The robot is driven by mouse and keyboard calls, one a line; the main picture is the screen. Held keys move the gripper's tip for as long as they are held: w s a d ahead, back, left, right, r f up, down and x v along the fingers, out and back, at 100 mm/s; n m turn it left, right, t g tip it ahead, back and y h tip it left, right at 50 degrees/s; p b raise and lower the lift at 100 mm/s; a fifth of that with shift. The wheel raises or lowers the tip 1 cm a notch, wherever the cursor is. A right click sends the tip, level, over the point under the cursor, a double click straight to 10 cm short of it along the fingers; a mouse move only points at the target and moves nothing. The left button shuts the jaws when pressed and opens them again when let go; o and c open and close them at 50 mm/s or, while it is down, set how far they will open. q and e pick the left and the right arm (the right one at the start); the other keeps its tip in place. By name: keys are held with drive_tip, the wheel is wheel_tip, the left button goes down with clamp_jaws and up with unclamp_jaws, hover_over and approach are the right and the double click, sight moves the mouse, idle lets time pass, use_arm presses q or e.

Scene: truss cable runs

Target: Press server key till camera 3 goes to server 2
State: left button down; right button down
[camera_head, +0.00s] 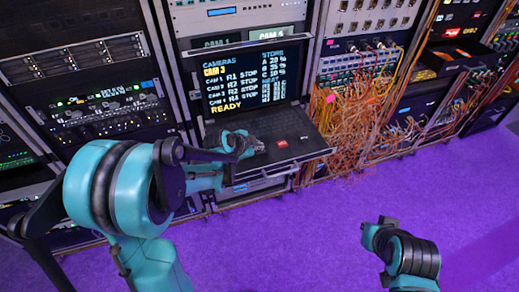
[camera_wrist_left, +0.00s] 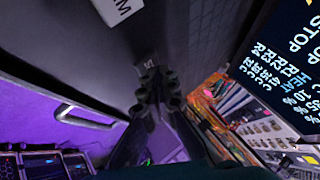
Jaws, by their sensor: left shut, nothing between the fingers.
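The console screen (camera_head: 243,80) is lit and reads CAMERAS, with CAM 3 in yellow, several camera rows ending in STOP, and READY at the bottom. Below it is a pulled-out dark drawer (camera_head: 300,150) with a small red key (camera_head: 282,143). My left gripper (camera_head: 257,145) is shut and empty, low over the drawer's front left part. In the left wrist view its closed fingertips (camera_wrist_left: 156,75) point at a dark surface beside a small pale marking that I cannot read fully. The fingers hide what is under them; I cannot tell whether they touch.
Orange cables (camera_head: 355,125) hang thickly from the rack right of the drawer. A grey handle (camera_wrist_left: 85,115) shows in the left wrist view. Server racks (camera_head: 95,85) stand at left. The purple floor (camera_head: 300,240) is clear. My right arm (camera_head: 410,255) is low at right, its gripper unseen.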

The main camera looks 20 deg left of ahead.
sight(258, 152)
use_arm(q)
drive_tip(key=shift+r+p, duration=0.45)
drive_tip(key=shift+r, duration=0.35)
drive_tip(key=shift+r, duration=0.1)
wheel_tip(258, 152, up, 5)
drive_tip(key=p, duration=0.4)
idle(1.5)
drive_tip(key=shift+s, duration=0.15)
drive_tip(key=s+f+n+g+y+b, duration=0.1)
drive_tip(key=s+f+n+y+b, duration=0.2)
drive_tip(key=s+n+b, duration=0.6)
drive_tip(key=s+f+n, duration=0.1)
drive_tip(key=s+n, duration=0.3)
drive_tip(key=s, duration=1.1)
drive_tip(key=shift+s+f+g+b, duration=0.2)
drive_tip(key=shift+s+g+b, duration=0.1)
drive_tip(key=shift+s+b, duration=0.05)
